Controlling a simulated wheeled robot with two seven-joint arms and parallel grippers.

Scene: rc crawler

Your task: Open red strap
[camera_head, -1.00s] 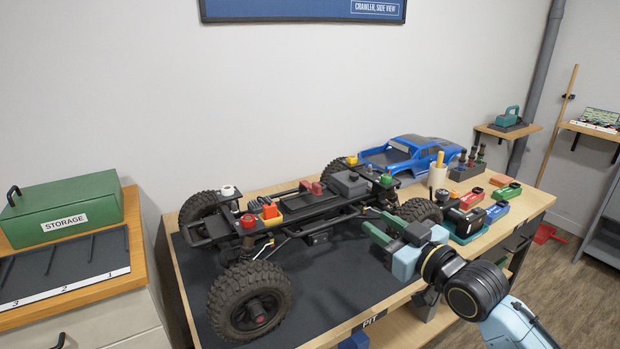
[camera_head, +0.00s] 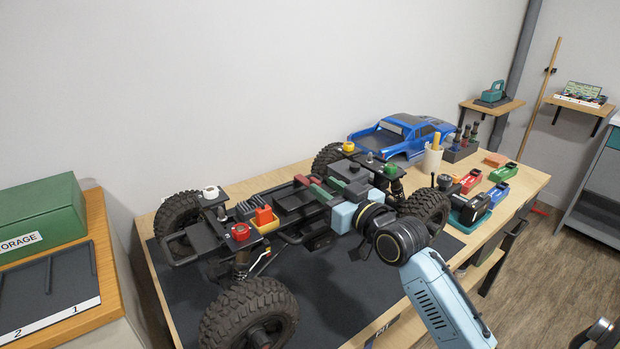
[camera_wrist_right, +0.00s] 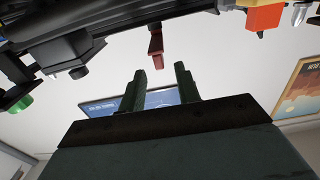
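The red strap (camera_head: 302,180) is a short red tab at the middle of the crawler chassis (camera_head: 270,205). In the right wrist view the red strap (camera_wrist_right: 156,42) hangs ahead of my gripper, in line with the space between its fingers. My right gripper (camera_head: 317,186) has its dark green fingers beside the strap in the head view. In the right wrist view the right gripper's fingers (camera_wrist_right: 161,80) stand apart with nothing between them, and the strap looks just beyond their tips.
The crawler stands on a dark mat (camera_head: 310,290) on the wooden bench. An orange block (camera_head: 265,215), red cap (camera_head: 240,231) and dark grey box (camera_head: 350,178) sit on the chassis near the strap. The blue body shell (camera_head: 400,138) and several battery packs lie to the right.

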